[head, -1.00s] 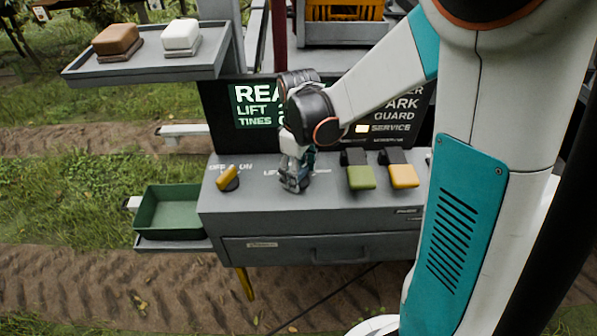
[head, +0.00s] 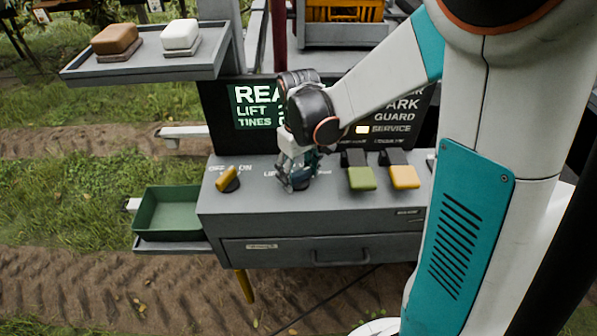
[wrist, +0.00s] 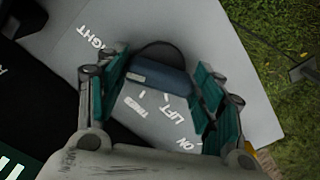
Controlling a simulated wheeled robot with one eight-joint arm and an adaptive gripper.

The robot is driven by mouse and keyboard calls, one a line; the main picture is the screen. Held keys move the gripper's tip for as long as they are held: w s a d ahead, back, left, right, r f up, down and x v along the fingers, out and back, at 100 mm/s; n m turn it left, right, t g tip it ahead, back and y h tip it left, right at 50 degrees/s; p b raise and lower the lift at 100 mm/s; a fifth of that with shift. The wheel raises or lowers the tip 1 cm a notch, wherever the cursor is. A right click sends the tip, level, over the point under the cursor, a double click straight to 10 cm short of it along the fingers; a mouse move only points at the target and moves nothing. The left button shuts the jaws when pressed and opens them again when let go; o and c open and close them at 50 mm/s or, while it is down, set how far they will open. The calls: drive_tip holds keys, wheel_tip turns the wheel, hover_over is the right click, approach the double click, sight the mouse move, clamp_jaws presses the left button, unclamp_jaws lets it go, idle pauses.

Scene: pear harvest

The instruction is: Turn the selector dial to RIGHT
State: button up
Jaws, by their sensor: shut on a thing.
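The selector dial (wrist: 162,76) is a dark blue-grey knob on a round black base. In the wrist view it lies between my two fingers, and the printed words RIGHT, LIFT and TINES show around it. My gripper (wrist: 163,84) is shut on the dial, with a teal-padded finger at each side. In the head view my gripper (head: 294,182) points down onto the grey console top (head: 262,200) and hides the dial. Which label the dial points to cannot be told.
A yellow OFF/ON switch (head: 227,179) stands left of my gripper. A green lever (head: 361,177) and a yellow lever (head: 404,176) stand to its right. A dark display (head: 252,107) rises behind. A green tray (head: 180,208) sits at the console's left side.

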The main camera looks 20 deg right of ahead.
sight(299, 173)
drive_tip(key=o, duration=1.1)
drive_tip(key=shift+c, duration=0.2)
drive_tip(key=shift+r, duration=0.15)
wheel_tip(299, 173, up, 12)
drive_tip(key=shift+s, duration=0.15)
